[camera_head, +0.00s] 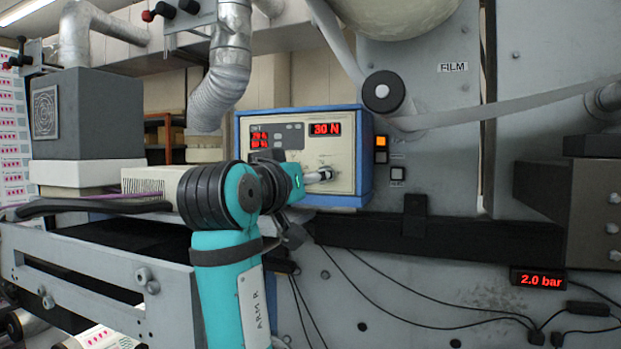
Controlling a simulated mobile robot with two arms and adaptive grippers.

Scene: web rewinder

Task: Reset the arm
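My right arm, teal with black joints and marked "ARM R", rises from the bottom centre and bends toward the blue-framed control box (368,160). Its wrist covers the lower left of the box's front. My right gripper (312,180) is in front of the box, close to a silver knob or lever (325,173). The wrist hides most of the fingers, and I cannot tell whether they touch it or are open. My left gripper is not in view. The box's red display (325,129) reads "30 N".
A grey box (88,115) stands on the left, with a flexible metal duct (222,85) behind. A film web passes a black roller (383,92) at the upper right. A dark rail (450,238) crosses below. Loose black cables and a "2.0 bar" display (540,280) are at the lower right.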

